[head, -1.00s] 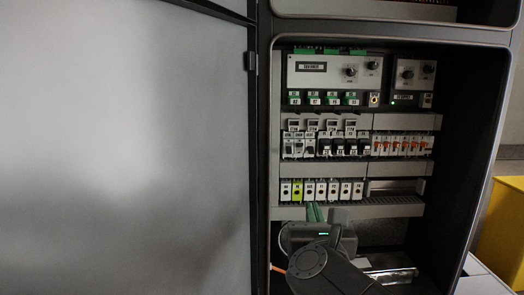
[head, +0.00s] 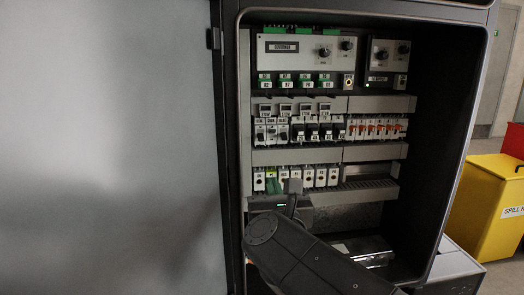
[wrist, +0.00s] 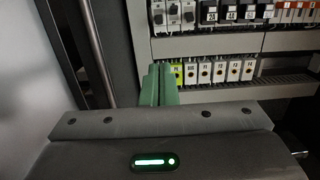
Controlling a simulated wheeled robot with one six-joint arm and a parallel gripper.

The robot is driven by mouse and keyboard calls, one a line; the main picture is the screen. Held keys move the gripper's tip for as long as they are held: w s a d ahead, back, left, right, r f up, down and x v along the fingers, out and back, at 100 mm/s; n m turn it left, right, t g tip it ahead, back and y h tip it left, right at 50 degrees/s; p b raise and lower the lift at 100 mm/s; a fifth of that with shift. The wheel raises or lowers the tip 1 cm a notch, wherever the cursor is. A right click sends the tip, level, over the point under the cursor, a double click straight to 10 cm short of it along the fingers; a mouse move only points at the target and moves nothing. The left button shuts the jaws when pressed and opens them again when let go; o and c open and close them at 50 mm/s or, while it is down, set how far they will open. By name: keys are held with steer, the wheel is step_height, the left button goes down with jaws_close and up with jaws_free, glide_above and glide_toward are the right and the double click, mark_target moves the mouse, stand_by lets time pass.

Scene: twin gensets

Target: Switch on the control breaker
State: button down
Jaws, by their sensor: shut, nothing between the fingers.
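A row of white breakers (head: 271,132) stands at the left of the middle rail in the open cabinet, with small labels above that I cannot read clearly. They also show at the top of the wrist view (wrist: 173,14). I cannot tell which one is the control breaker, nor its lever position. My gripper (head: 270,186) is low in front of the terminal row, below these breakers. Its green fingers (wrist: 160,84) are shut together and empty in the wrist view. They overlap the left end of the terminal row in the picture; contact cannot be told.
Black switches (head: 312,133) and orange-levered breakers (head: 376,129) share the rail to the right. A terminal row (head: 308,178) lies below. The open grey door (head: 105,150) stands left. A yellow spill bin (head: 485,205) is outside at right.

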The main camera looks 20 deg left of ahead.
steer(key=b, duration=0.2)
glide_toward(260, 133)
steer(key=w+a, duration=0.1)
steer(key=w, duration=0.1)
steer(key=w+a+f, duration=0.2)
steer(key=w, duration=0.1)
steer(key=shift+w+a+f, duration=0.15)
steer(key=shift+w+f, duration=0.05)
steer(key=shift+w, duration=0.15)
steer(key=shift+r+p, duration=0.25)
steer(key=shift+p, duration=0.55)
